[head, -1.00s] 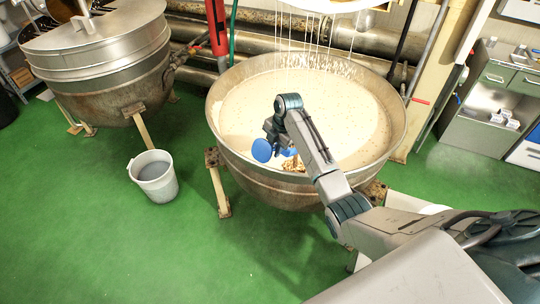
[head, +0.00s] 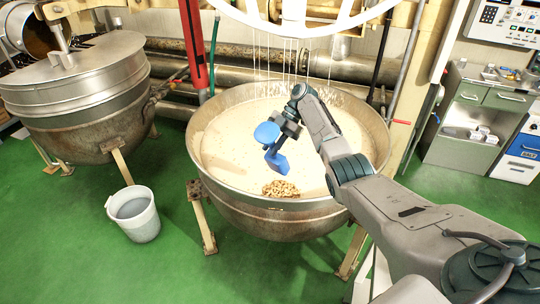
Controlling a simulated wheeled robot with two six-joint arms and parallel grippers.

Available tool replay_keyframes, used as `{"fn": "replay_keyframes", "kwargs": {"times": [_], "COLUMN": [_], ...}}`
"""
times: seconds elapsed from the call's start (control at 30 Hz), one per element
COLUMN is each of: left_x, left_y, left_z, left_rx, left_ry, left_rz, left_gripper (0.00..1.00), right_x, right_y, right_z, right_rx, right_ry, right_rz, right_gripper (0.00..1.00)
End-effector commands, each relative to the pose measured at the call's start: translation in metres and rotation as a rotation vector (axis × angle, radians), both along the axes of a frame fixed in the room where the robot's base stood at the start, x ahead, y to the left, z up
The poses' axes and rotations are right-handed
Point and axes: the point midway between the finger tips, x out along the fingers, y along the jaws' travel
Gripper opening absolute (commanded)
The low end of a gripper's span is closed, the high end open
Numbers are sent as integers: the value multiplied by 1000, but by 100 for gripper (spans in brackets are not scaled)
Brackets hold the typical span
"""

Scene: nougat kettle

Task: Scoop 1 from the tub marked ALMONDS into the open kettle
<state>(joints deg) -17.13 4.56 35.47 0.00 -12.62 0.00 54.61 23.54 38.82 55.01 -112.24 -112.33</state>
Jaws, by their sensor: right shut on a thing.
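The open kettle (head: 202,168) is a wide steel bowl of pale, cream-coloured mass. My right gripper (head: 287,130) is over the kettle, shut on a blue scoop (head: 277,161). The scoop is tilted steeply, and a round blue part (head: 266,133) shows beside the gripper. The scoop's inside is hard to see. A small heap of tan nuts (head: 281,189) lies on the mass near the front rim, just below the scoop. The tub marked ALMONDS and my left gripper are not in view.
A lidded steel kettle (head: 85,85) stands at the left. A white bucket (head: 134,214) stands on the green floor between the kettles. Thin strands hang from a white ring (head: 290,22) above the open kettle. A grey cabinet (head: 465,130) is at the right.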

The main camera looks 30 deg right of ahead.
Motion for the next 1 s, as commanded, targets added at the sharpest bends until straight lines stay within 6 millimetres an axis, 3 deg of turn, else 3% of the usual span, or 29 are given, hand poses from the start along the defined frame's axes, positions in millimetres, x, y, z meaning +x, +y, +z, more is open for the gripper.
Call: {"fn": "replay_keyframes", "kwargs": {"times": [0.57, 1.0], "left_x": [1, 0], "left_y": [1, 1], "left_z": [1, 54], "left_rx": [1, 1], "left_ry": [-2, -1], "left_rz": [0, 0], "left_gripper": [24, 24], "right_x": [0, 0], "right_y": [-1, 2], "right_z": [3, 27], "right_rx": [1, -414], "right_ry": [0, -181], "right_rz": [0, 4], "right_gripper": [0, 0]}}
